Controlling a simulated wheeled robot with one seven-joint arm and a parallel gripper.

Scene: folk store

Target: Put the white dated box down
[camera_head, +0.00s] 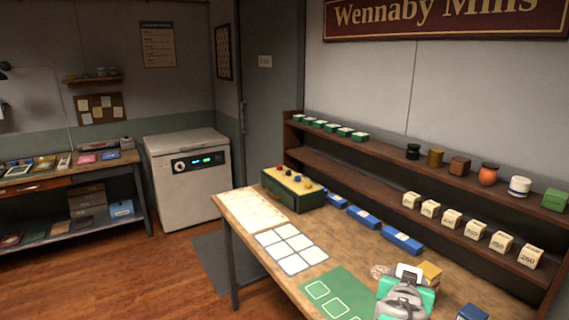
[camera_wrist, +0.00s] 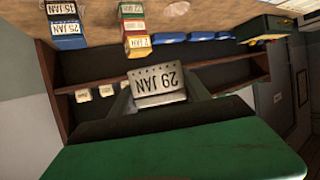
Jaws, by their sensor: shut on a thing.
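My gripper (camera_head: 405,288) is above the near part of the wooden table (camera_head: 350,245), shut on the white dated box (camera_head: 410,271). In the wrist view, the white box (camera_wrist: 158,86) sits between the fingers of my gripper (camera_wrist: 158,98), and its face reads "29 JAN", upside down in the picture. A green mat (camera_head: 337,291) with white outlined squares lies just left of my gripper. A white grid sheet (camera_head: 291,248) lies farther back. The gap between the held box and the table is hard to judge.
A yellow box (camera_head: 430,272) stands close behind my gripper, and a blue box (camera_head: 472,312) is to its right. Blue boxes (camera_head: 402,240) and a green case (camera_head: 293,189) line the table's back, below a shelf (camera_head: 390,157) of small goods. A pale sheet (camera_head: 250,208) lies at far left.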

